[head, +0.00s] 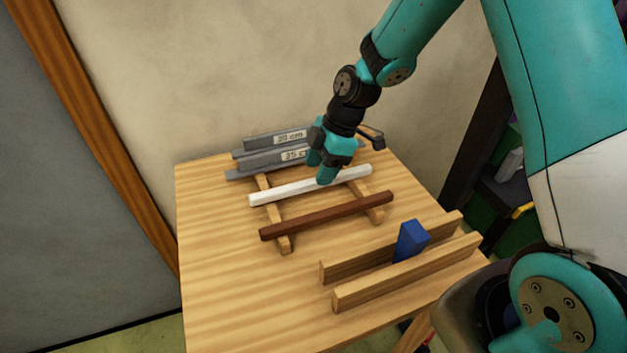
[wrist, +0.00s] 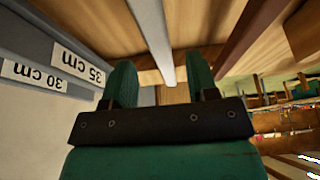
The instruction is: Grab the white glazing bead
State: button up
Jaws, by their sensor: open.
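The white glazing bead (head: 290,188) lies across two wooden rests on the table, behind a brown bar. It also shows in the wrist view (wrist: 152,35), running from the top edge down between my two fingers. My gripper (head: 322,172) is at the bead, a little right of its middle, pointing down. In the wrist view my gripper (wrist: 160,85) is open, with one green finger on each side of the bead. I cannot tell whether either finger touches it. The fingers hide a short part of the bead in the head view.
A brown bar (head: 325,216) lies in front on the same wooden rests (head: 283,242). Grey bars labelled 35 cm and 30 cm (head: 265,158) stand behind, close to my gripper. Two wooden rails (head: 405,270) with a blue block (head: 411,240) are at the front right. The table's left side (head: 215,260) is clear.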

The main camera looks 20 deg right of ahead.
aim_at(313, 184)
jog(key=shift+x, duration=1.5)
grip_shut()
